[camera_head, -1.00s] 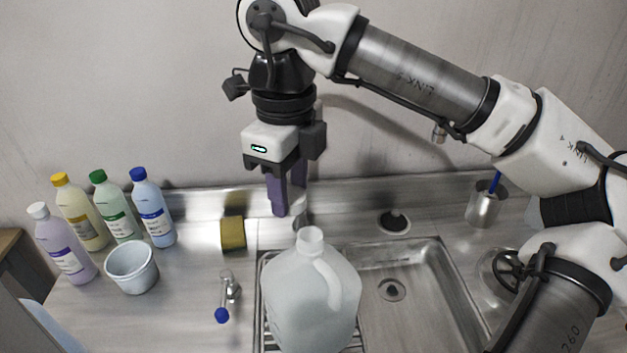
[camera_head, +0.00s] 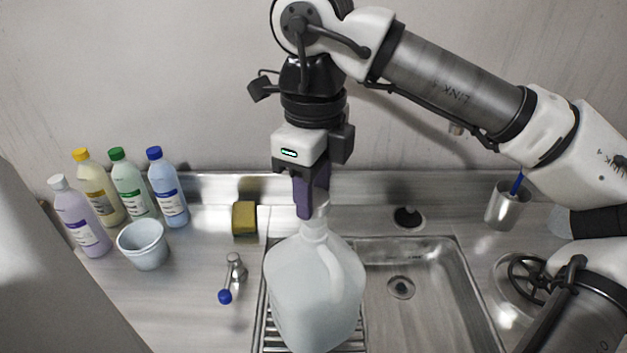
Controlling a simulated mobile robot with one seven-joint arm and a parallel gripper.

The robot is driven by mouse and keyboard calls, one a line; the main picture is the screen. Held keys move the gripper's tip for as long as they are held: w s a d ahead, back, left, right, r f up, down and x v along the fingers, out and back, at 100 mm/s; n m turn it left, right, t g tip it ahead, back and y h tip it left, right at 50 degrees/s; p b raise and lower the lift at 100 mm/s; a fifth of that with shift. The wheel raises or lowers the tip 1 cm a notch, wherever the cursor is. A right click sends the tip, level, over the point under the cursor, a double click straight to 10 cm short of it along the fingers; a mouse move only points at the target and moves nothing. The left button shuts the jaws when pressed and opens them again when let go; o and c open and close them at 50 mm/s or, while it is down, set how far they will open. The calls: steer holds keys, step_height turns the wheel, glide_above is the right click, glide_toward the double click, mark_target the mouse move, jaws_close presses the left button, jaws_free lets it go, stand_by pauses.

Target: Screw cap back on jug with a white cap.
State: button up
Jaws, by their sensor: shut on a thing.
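The large translucent jug (camera_head: 315,290) stands upright on the slatted rack at the left side of the sink, its neck (camera_head: 313,230) pointing up. My gripper (camera_head: 312,208) points straight down right at the jug's mouth. Its purple fingers are shut on the white cap (camera_head: 323,209), of which only a part shows beside the near finger. The cap appears at the top of the neck. I cannot tell whether it touches the neck or how well it is lined up, as the finger hides most of it.
Several capped bottles (camera_head: 130,190) and a white tub (camera_head: 143,245) stand on the left counter. The sink basin (camera_head: 430,300) is empty. A metal cup (camera_head: 506,206) stands at the right.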

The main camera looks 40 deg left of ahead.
steer(key=shift+f+b, duration=0.35)
steer(key=shift+f, duration=0.35)
steer(key=shift+f+b, duration=1.2)
steer(key=shift+f, duration=0.1)
stand_by(2.6)
steer(key=m+b, duration=0.1)
steer(key=m, duration=0.2)
steer(key=shift+f, duration=0.1)
steer(key=m, duration=0.2)
steer(key=shift+m+b, duration=0.3)
steer(key=shift+m, duration=0.1)
steer(key=m+b, duration=0.1)
steer(key=m, duration=0.2)
steer(key=shift+d, duration=0.1)
steer(key=shift+m+p, duration=0.3)
steer(key=shift+m, duration=1)
